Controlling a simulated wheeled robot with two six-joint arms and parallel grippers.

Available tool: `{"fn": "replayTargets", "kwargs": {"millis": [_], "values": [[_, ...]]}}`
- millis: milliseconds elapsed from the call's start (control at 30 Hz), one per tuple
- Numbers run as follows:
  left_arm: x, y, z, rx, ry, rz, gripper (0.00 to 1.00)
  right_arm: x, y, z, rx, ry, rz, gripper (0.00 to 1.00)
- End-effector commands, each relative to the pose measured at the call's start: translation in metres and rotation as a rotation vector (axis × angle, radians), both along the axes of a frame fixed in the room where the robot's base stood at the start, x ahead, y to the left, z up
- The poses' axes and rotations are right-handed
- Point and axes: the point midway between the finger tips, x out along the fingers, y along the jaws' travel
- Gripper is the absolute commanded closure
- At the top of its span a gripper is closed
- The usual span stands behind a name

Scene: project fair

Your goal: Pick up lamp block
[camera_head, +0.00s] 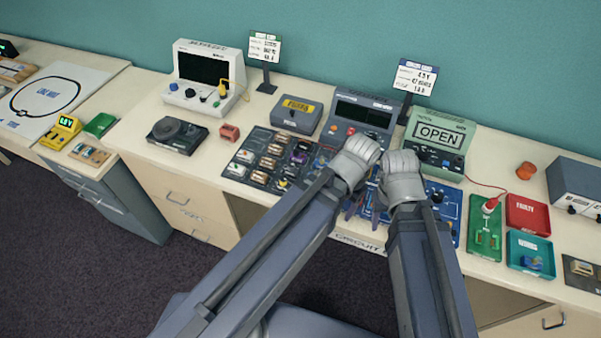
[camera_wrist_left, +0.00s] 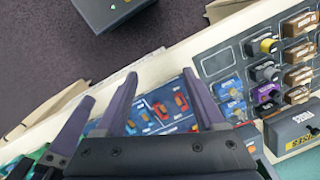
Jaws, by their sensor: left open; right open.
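A dark parts tray (camera_head: 238,171) holds several small blocks left of my grippers. A black block with a yellow top (camera_head: 282,184) at its near right may be the lamp block; the labels are too small to tell. A similar yellow-topped block shows in the left wrist view (camera_wrist_left: 267,45). My left gripper (camera_wrist_left: 159,76) is open and empty above the blue circuit board (camera_wrist_left: 150,120), with the tray off to its right. My right gripper (camera_head: 376,208) is open beside it over the board (camera_head: 446,212); the wrists partly hide both grippers in the head view.
A grey box with a yellow label (camera_head: 297,113) and a dark meter (camera_head: 362,113) stand behind.

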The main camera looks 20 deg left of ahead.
Motion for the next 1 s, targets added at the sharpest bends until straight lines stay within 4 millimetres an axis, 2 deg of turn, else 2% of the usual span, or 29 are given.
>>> {"fn": "replayTargets", "kwargs": {"millis": [33, 300, 500, 700, 1000], "values": [[0.014, 0.004, 0.0, -0.008, 0.006, -0.062, 0.28, 0.0, 0.0, 0.0, 0.0, 0.0, 0.0, 0.5], [0.082, 0.042, -0.001, -0.069, 0.037, -0.616, 0.28, 0.0, 0.0, 0.0, 0.0, 0.0, 0.0, 0.5], [0.119, 0.072, -0.001, -0.094, 0.038, -0.962, 0.28, 0.0, 0.0, 0.0, 0.0, 0.0, 0.0, 0.5], [0.134, 0.089, -0.001, -0.102, 0.036, -1.143, 0.28, 0.0, 0.0, 0.0, 0.0, 0.0, 0.0, 0.5], [0.136, 0.092, -0.006, -0.103, 0.035, -1.18, 0.28, 0.0, 0.0, -0.005, 0.0, 0.0, 0.0, 0.5]]}}
